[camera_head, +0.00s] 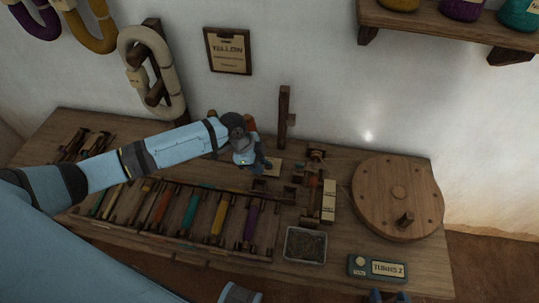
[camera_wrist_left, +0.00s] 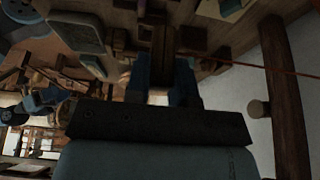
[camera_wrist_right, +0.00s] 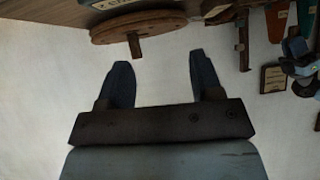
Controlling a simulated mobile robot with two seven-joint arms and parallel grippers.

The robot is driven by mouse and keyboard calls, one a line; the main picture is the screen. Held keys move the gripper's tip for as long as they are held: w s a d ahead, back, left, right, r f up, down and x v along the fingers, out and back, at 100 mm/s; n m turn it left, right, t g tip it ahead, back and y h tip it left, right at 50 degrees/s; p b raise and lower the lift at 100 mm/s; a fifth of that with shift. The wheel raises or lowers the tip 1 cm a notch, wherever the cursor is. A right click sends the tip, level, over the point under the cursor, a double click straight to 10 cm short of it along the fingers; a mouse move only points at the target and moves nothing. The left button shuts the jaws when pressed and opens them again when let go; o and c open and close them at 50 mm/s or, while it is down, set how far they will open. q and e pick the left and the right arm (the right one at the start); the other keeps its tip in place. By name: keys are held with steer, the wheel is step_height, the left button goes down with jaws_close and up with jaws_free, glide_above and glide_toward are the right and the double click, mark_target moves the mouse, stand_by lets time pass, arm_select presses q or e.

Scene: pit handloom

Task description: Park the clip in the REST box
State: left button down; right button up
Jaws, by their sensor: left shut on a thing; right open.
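My left gripper (camera_head: 258,165) hangs over the back middle of the bench, beside the small wooden fittings. In the left wrist view its two blue fingers (camera_wrist_left: 165,82) are shut on a narrow, dark brown piece (camera_wrist_left: 159,62), which I take for the clip; its shape is mostly hidden. Small dark wooden compartments (camera_head: 290,192) lie just right of and below the gripper, by a cream labelled block (camera_head: 328,201). I cannot read REST on any of them. My right gripper (camera_wrist_right: 163,80) is open and empty, with pale wall behind it.
A rack of coloured bobbins (camera_head: 190,213) fills the bench's front left. A metal tray with dark contents (camera_head: 305,261), a round wooden wheel (camera_head: 385,180) and a TURNS counter (camera_head: 376,267) stand to the right. A wooden post (camera_head: 284,115) rises behind.

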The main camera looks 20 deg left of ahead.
arm_select(q)
steer(key=shift+f+b, duration=1.15)
steer(key=shift+f, duration=0.05)
step_height(320, 180, down, 3)
steer(key=b, duration=0.3)
steer(key=shift+f, duration=0.4)
steer(key=shift+f+b, duration=0.35)
steer(key=shift+f, duration=0.9)
steer(key=c, duration=0.9)
jaws_free()
steer(key=o, duration=0.3)
arm_select(e)
steer(key=f, duration=0.2)
steer(key=w+f, duration=0.1)
steer(key=shift+a+f, duration=0.25)
